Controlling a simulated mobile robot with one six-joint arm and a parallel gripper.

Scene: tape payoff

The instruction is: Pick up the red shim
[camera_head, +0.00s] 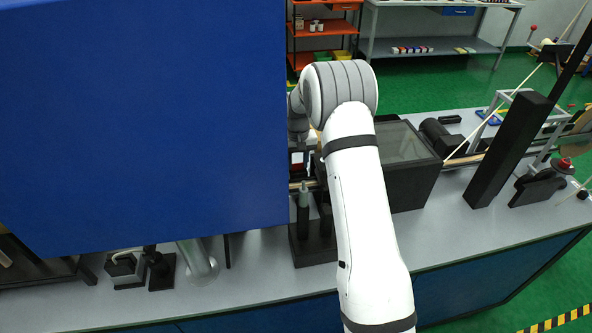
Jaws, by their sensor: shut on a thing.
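My gripper (301,168) is partly in view at the end of my white arm, just right of the blue panel's edge.
A large blue panel (140,110) blocks the left side. A black box with a glass top (405,150) stands right of my arm. A dark fixture with upright posts (312,235) is below the gripper. The grey bench (450,220) is bare at the front right.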

